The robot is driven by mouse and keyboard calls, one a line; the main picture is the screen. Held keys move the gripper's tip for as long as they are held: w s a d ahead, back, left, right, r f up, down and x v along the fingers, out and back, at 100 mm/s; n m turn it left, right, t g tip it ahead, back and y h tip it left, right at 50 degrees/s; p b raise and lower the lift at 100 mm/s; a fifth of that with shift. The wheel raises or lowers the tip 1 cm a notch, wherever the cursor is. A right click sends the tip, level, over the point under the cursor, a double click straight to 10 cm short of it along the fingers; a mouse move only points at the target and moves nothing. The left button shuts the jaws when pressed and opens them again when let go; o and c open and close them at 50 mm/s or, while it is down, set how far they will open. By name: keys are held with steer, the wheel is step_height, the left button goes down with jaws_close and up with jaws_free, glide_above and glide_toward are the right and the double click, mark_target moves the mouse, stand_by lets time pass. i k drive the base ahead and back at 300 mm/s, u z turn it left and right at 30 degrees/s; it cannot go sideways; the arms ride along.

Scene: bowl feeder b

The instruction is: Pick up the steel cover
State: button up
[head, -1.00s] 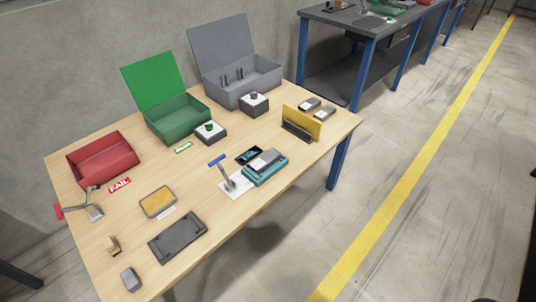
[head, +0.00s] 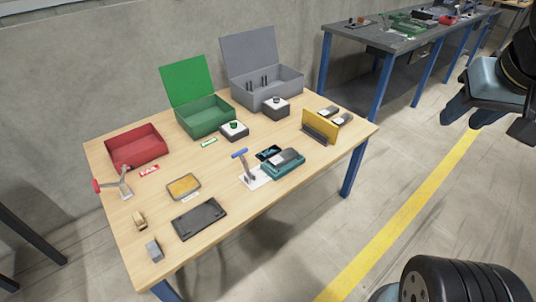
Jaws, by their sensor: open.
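No label marks the steel cover. Two small grey, cover-like pieces lie at the table's back right, behind the yellow upright plate: one farther back (head: 328,111) and one nearer (head: 342,119). Another grey piece (head: 286,157) sits on the teal fixture (head: 283,168) near the table's front edge. I cannot tell for sure which is the steel cover. My gripper (head: 490,122) appears at the upper right, partly cut off by the picture edge. It looks open and empty, in the air to the right of the table and apart from everything on it.
A workbench (head: 385,37) stands behind. Floor to the right is clear.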

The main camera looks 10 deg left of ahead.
mark_target(284, 156)
steer(key=u, duration=0.15)
steer(key=i, duration=1)
steer(key=z, duration=0.1)
